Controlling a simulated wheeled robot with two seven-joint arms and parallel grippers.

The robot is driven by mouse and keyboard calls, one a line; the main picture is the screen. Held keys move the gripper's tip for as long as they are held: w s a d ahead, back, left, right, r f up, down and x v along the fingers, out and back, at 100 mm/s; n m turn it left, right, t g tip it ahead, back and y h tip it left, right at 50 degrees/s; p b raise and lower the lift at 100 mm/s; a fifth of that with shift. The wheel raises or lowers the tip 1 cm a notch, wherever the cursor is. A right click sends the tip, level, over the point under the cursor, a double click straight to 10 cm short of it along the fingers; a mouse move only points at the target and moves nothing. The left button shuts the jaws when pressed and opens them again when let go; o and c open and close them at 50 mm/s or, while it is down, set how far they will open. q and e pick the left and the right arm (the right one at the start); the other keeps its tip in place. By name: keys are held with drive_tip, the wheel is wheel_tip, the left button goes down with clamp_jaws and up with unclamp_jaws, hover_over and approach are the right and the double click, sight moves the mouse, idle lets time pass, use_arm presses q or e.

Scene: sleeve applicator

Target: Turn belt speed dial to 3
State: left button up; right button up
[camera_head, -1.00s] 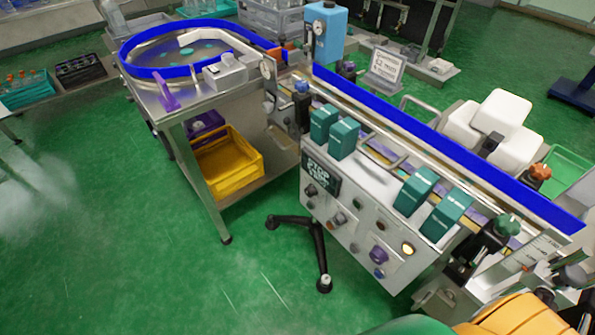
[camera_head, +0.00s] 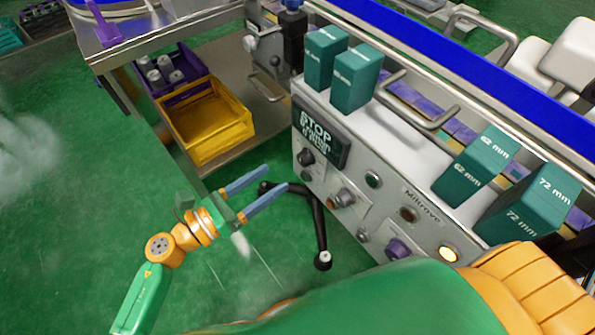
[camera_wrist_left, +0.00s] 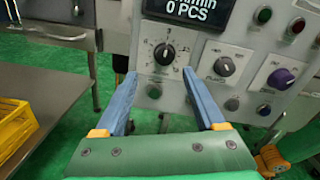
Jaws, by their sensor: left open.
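A black dial with a marked scale around it (camera_wrist_left: 164,53) sits on the white control panel below the display, and it also shows in the head view (camera_head: 305,156). I take it for the belt speed dial; its setting is too small to read surely. My left gripper (camera_head: 277,178) is open and empty, in front of and slightly below-left of the dial in the head view. In the wrist view its two blue fingers (camera_wrist_left: 159,73) point at the panel, with the dial between and just above the tips. No contact shows. My right gripper is not in view.
The display (camera_head: 321,133) reads STOP. Other knobs, including a purple one (camera_head: 398,248), and buttons lie to the dial's right. A yellow bin (camera_head: 207,122) stands on the shelf at left. A black stand leg (camera_head: 320,225) is below the panel. Teal blocks stand on top.

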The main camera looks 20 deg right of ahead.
sight(301, 162)
use_arm(q)
drive_tip(key=shift+m, duration=0.5)
drive_tip(key=x, duration=0.4)
drive_tip(key=p+x, duration=0.1)
drive_tip(key=x, duration=0.1)
drive_tip(key=shift+s+d+r, duration=0.1)
drive_tip(key=shift+s+r, duration=0.15)
drive_tip(key=shift+s, duration=0.05)
drive_tip(key=shift+w+d, duration=0.15)
drive_tip(key=shift+d, duration=0.35)
clamp_jaws()
